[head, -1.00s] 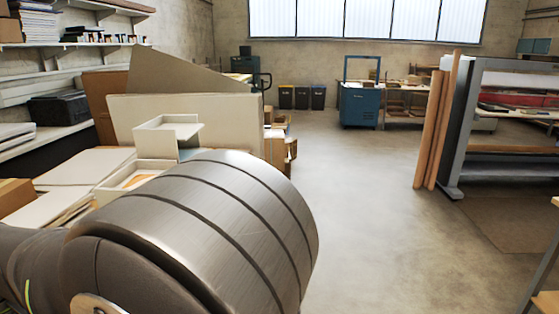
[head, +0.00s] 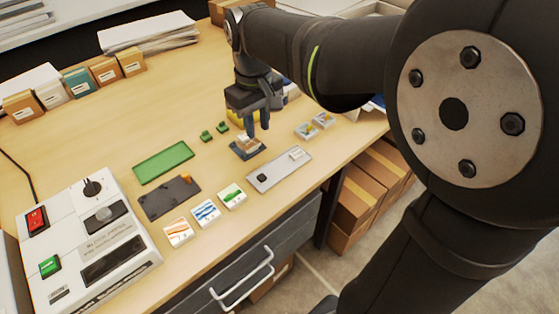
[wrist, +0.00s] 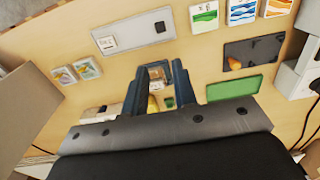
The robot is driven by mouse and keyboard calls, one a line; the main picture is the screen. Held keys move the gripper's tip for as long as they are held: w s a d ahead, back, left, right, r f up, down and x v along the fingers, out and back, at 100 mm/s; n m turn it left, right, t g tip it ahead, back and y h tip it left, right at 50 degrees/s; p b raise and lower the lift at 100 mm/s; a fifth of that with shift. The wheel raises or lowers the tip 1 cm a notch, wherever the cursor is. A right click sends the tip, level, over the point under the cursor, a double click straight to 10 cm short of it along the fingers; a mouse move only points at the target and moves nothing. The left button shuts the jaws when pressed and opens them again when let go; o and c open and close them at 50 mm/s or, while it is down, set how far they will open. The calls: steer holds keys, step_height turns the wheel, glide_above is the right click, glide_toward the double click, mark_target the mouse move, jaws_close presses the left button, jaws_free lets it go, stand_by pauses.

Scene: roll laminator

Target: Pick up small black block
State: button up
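A small black block (head: 263,177) lies on a grey plate (head: 293,162) at the front right of the bench. In the wrist view a small black square (wrist: 160,27) shows on the same grey plate (wrist: 122,36). My gripper (head: 258,132) points down behind the plate, over a dark pad (head: 238,154) with a small tan-and-white piece (head: 247,142) on it. In the wrist view my gripper (wrist: 159,66) has its fingers apart. A tan piece shows between them; I cannot tell whether it is touched. A small dark spot (wrist: 169,102) also shows there.
A green plate (head: 163,162), a dark plate (head: 169,197) and several printed cards (head: 205,212) lie left of the grey plate. A control box (head: 85,245) fills the front left.

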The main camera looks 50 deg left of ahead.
glide_above(262, 177)
steer(key=f, duration=1.1)
steer(key=shift+w+a+f, duration=0.1)
steer(key=shift+a+f, duration=0.15)
steer(key=shift+d+f, duration=0.15)
steer(key=shift+f, duration=2.45)
jaws_close()
